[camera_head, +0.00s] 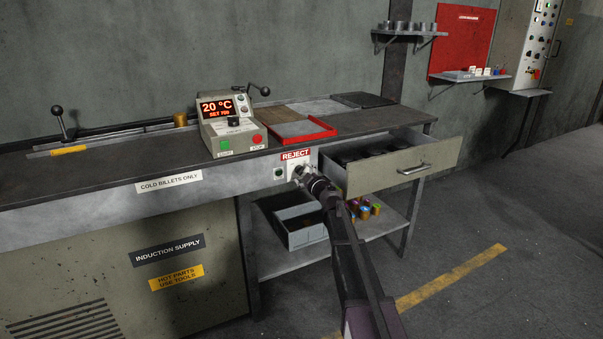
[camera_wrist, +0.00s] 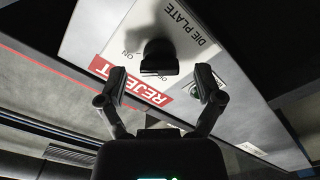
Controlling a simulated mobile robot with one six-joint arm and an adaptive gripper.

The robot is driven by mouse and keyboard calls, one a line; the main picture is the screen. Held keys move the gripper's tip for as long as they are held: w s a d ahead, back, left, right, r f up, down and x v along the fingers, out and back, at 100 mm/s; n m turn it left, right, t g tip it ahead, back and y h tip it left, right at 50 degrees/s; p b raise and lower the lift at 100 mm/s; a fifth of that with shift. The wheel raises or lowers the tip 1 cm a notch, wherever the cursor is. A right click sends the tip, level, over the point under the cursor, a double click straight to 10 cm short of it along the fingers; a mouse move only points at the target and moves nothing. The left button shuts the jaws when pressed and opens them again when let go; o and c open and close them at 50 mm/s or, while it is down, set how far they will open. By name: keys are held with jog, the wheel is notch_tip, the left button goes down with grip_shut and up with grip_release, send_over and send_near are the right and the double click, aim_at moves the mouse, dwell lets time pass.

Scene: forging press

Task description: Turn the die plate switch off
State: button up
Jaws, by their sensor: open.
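The die plate switch is a black knob (camera_wrist: 158,57) on a white plate lettered DIE PLATE, ON and OFF, seen turned round in the wrist view. My gripper (camera_wrist: 160,75) is open, with one finger on each side of the knob and visible gaps between. The knob lies just ahead of the fingertips, and I cannot tell which mark it points to. In the head view my gripper (camera_head: 303,177) is at the bench front below the red REJECT sign (camera_head: 296,155). It hides most of the switch there.
A small round green-black fitting (camera_head: 279,173) sits left of the switch. An open drawer (camera_head: 405,167) juts out just right of my gripper. A control box (camera_head: 232,122) reading 20 °C and a red tray (camera_head: 303,131) stand on the bench above. A grey bin (camera_head: 302,236) is on the shelf below.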

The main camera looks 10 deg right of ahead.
jog(key=shift+x, duration=0.95)
jog(key=c, duration=1.2)
